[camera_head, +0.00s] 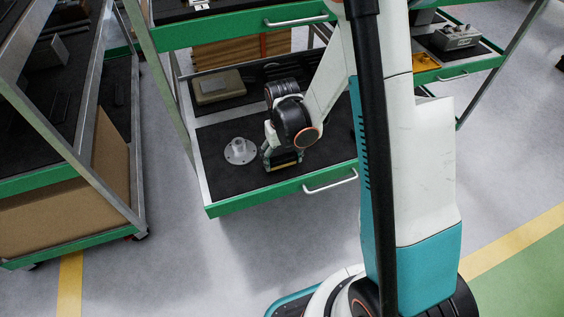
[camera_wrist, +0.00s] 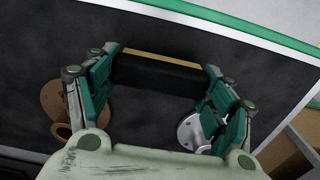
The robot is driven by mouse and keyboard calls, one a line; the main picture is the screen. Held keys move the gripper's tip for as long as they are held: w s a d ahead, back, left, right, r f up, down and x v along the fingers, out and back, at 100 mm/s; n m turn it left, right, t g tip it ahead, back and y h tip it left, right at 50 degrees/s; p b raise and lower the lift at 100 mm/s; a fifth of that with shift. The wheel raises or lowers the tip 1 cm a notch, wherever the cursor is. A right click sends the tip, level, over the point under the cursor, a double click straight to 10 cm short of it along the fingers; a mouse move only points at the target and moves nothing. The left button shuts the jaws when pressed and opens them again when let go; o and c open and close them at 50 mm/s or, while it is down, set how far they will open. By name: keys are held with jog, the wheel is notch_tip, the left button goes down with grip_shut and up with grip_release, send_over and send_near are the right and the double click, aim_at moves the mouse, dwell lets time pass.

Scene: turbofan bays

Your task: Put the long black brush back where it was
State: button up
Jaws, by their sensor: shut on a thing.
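The long black brush (camera_wrist: 155,73) has a dark body with a thin wooden strip along one edge. It spans between the fingers of my gripper (camera_wrist: 160,78) in the wrist view, and the gripper is shut on it. In the head view my gripper (camera_head: 280,157) is low over the front of an open, dark-lined drawer (camera_head: 225,195). The brush (camera_head: 286,166) shows only as a small dark piece with a tan edge beneath it. I cannot tell whether the brush touches the liner.
A silver flange (camera_head: 240,151) stands just left of my gripper. It also shows in the wrist view (camera_wrist: 190,133), opposite a brown flange (camera_wrist: 55,101). A beige case (camera_head: 218,86) lies at the drawer's back left. The green front rim has a handle (camera_head: 330,181).

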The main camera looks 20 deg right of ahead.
jog(key=shift+f, duration=0.9)
jog(key=shift+r, duration=0.1)
jog(key=o, duration=0.9)
jog(key=shift+o, duration=0.2)
